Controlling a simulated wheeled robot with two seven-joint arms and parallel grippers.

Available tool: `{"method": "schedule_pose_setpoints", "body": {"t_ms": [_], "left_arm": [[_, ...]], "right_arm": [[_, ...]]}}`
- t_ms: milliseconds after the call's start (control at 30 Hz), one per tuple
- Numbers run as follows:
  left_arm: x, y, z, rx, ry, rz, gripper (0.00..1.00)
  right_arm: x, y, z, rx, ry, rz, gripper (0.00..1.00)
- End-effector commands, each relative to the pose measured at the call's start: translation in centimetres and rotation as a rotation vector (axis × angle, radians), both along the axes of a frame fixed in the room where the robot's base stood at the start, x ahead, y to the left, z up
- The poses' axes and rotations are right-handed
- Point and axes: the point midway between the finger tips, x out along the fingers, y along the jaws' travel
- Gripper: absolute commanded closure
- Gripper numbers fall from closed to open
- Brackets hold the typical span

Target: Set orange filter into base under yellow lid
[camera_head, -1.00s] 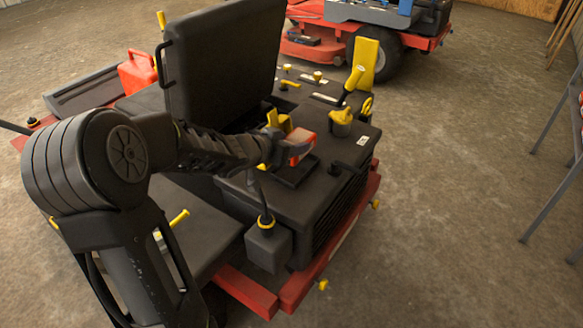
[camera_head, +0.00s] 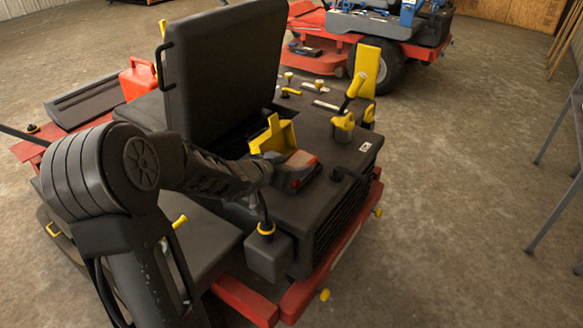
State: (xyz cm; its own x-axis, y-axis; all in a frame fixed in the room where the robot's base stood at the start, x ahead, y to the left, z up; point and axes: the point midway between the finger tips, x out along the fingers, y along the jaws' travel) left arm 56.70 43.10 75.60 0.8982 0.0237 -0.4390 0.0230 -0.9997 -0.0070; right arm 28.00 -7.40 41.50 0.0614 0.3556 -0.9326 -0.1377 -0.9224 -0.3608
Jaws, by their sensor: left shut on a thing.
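The orange filter (camera_head: 301,159) is at the tip of my left arm, above the dark engine deck of the machine. My left gripper (camera_head: 292,169) is shut on it and hides part of it. The yellow lid (camera_head: 275,138) stands raised just behind the filter. The dark base (camera_head: 304,181) shows only in part below the filter and gripper. I cannot tell whether the filter touches the base. My right gripper is not in view.
A large black seat back (camera_head: 222,70) stands upright behind my left arm. Yellow levers and caps (camera_head: 343,122) rise from the deck to the right. A red can (camera_head: 138,80) stands at the left. Open concrete floor lies right of the machine.

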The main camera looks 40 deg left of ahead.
Motion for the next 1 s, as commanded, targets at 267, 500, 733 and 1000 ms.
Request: {"method": "schedule_pose_setpoints", "body": {"t_ms": [267, 500, 733, 1000], "left_arm": [[0.0, -0.01, -0.27, 0.0, 0.0, 0.0, 0.37], [0.01, 0.02, -0.25, 0.0, 0.0, 0.001, 0.2], [0.0, 0.14, -0.21, 0.0, -0.001, 0.003, 0.2], [-0.67, 0.26, 0.64, 0.002, -0.001, 0.006, 0.2]], "right_arm": [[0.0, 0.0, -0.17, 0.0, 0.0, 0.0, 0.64], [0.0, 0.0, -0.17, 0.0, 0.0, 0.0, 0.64], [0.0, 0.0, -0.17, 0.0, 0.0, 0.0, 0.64], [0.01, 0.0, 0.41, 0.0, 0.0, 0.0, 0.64]]}}
